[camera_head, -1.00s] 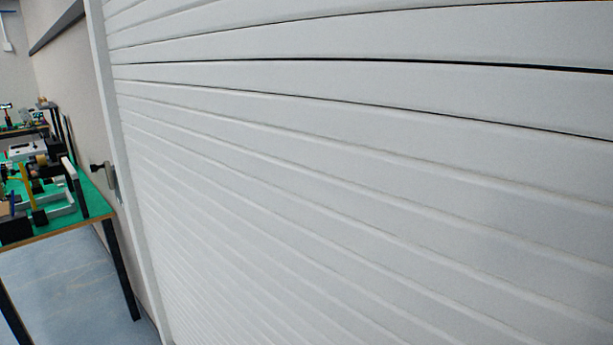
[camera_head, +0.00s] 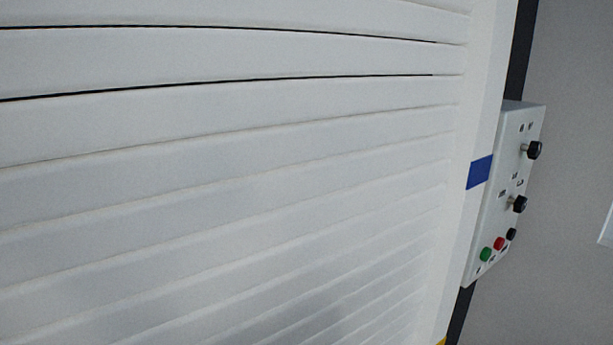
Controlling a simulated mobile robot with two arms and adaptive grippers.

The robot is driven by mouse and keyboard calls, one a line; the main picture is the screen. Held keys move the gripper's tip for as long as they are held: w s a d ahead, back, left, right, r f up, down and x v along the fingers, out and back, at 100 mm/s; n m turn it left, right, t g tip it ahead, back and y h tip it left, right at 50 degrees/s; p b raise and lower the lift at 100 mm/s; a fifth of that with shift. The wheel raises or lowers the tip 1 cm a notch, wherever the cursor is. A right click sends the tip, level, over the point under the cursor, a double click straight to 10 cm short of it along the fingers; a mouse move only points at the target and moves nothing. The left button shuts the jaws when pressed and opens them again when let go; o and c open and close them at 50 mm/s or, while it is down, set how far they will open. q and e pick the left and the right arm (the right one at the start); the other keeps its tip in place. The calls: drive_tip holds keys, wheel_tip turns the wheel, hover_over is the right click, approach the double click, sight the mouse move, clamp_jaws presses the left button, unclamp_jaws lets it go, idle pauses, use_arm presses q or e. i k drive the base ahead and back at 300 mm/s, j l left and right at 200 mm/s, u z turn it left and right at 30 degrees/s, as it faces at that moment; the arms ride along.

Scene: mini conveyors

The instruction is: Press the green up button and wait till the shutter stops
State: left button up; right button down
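The white slatted shutter (camera_head: 230,170) fills most of the view and is down across it, with dark thin gaps between some upper slats. A pale control box (camera_head: 505,190) is fixed beside the shutter's right frame. The green button (camera_head: 485,254) is at the box's lower left, in a row with a red button (camera_head: 499,243) and a black button (camera_head: 512,234). Two black knobs sit above them, an upper one (camera_head: 535,150) and a lower one (camera_head: 519,204). The labels are too small to read. Neither of my grippers is in view.
The white door frame (camera_head: 480,120) runs down between shutter and box, with a blue tape mark (camera_head: 480,172) on it. A grey wall (camera_head: 580,90) lies to the right. A bit of yellow shows at the bottom edge. Nothing is seen in front of the box.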

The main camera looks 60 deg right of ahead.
sight(485, 252)
drive_tip(key=k+z, duration=0.1)
drive_tip(key=z, duration=2.8)
